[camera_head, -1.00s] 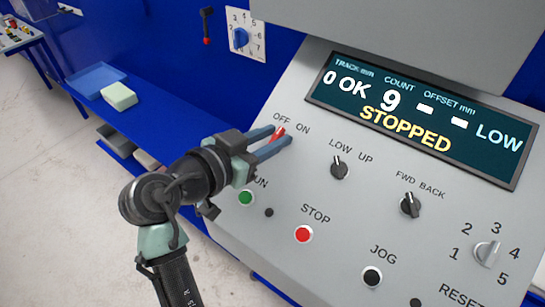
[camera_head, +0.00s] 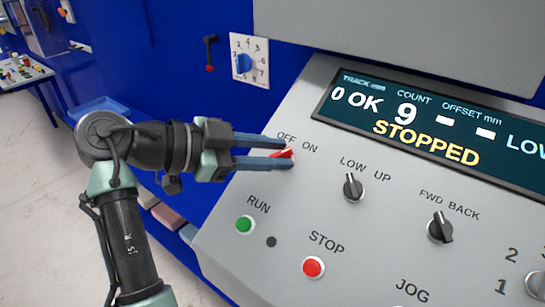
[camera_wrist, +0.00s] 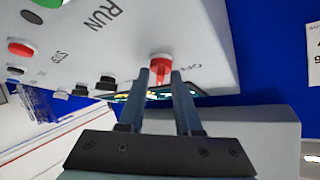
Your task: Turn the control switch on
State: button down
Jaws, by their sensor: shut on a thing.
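The control switch (camera_head: 288,154) is a red knob on the sloped grey panel, under the words OFF and ON. My gripper (camera_head: 285,153) reaches it from the left, with its two blue-grey fingers on either side of the knob, shut on it. In the wrist view the red knob (camera_wrist: 160,66) sits between the two fingertips (camera_wrist: 160,80). In the head view the fingers partly cover the knob. The knob appears turned toward the ON side. The display (camera_head: 430,125) reads STOPPED, with OK and a count of 9.
The LOW/UP knob (camera_head: 353,187) and FWD/BACK knob (camera_head: 440,228) are to the right. The green RUN button (camera_head: 245,224) and red STOP button (camera_head: 313,267) are below. A dial on a white plate (camera_head: 249,62) is on the blue wall behind.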

dwell(0.4)
jog(key=c, duration=0.9)
grip_release()
jog(key=b+v, duration=0.1)
jog(key=v, duration=1.2)
jog(key=w+d+r+n+t+y+p, duration=0.4)
jog(key=w+d+r+n+t+y, duration=0.2)
jog(key=w+d+r+n+t, duration=0.4)
jog(key=s+r+n+t+y+p, duration=0.1)
jog(key=s+r+n+t+y, duration=0.1)
jog(key=s+r, duration=0.4)
jog(key=s+d+r+n+t+y+p, duration=0.1)
jog(key=s+r+n+t+y, duration=0.1)
jog(key=s+r+t, duration=0.3)
jog(key=s+r+n+t+y+p, duration=0.1)
jog(key=s+r+n+t+y, duration=0.1)
jog(key=s+r, duration=0.6)
jog(key=shift+s+d+r+n+t, duration=0.15)
jog(key=shift+r+n+t, duration=0.1)
jog(key=shift+r+t, duration=0.4)
jog(key=shift+d+r+n+t, duration=0.15)
jog(key=shift+r+n+t, duration=0.1)
jog(key=shift+r+t, duration=0.35)
